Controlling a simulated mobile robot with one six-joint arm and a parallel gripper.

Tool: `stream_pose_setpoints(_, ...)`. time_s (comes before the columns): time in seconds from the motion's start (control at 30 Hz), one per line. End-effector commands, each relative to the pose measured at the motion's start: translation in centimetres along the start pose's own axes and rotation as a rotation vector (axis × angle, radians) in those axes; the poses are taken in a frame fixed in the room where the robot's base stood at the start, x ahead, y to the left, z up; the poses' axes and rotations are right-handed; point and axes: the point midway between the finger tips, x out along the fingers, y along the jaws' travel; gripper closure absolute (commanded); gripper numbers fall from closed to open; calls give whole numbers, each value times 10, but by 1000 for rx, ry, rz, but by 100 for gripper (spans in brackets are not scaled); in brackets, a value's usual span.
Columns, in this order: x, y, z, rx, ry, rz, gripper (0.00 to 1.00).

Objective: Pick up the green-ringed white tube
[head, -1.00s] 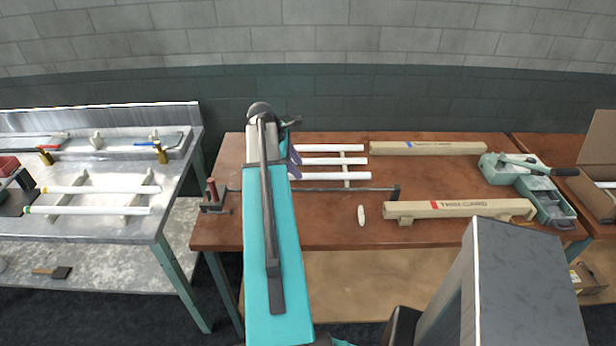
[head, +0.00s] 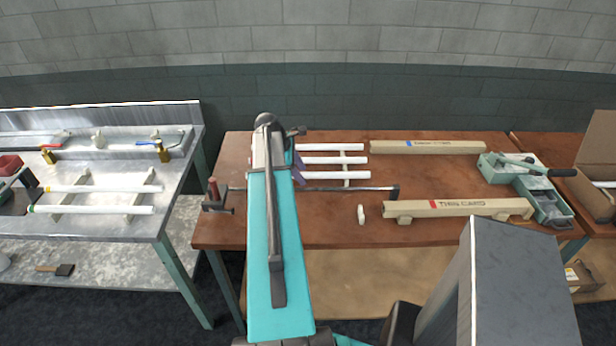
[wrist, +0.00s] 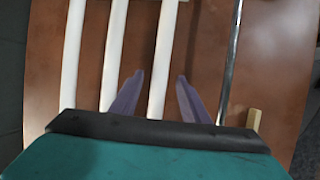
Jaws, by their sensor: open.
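A white tube with a green ring at its left end (head: 95,210) lies in front of a yellow-ringed white tube (head: 105,189) on the metal bench at left. In the head view the fingers (head: 299,167) are partly hidden. I cannot tell whether they touch it.
A long metal bar (head: 350,189) runs just in front of the tubes, right of my gripper in the wrist view (wrist: 232,60). The table between the boxes is clear.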

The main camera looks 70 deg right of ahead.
Motion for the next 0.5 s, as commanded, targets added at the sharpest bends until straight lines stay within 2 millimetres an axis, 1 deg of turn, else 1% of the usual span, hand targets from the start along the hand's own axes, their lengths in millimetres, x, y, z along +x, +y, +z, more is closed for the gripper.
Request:
stream_pose_setpoints(0.1, 0, 0, 0, 0, 0, 0, 58)
stream_pose_setpoints(0.13, 0, 0, 0, 0, 0, 0, 62)
stream_pose_setpoints(0.27, 0, 0, 0, 0, 0, 0, 83)
stream_pose_setpoints(0.3, 0, 0, 0, 0, 0, 0, 90)
stream_pose_setpoints(0.37, 0, 0, 0, 0, 0, -1, 100)
stream_pose_setpoints(0.5, 0, 0, 0, 1, 0, -1, 100)
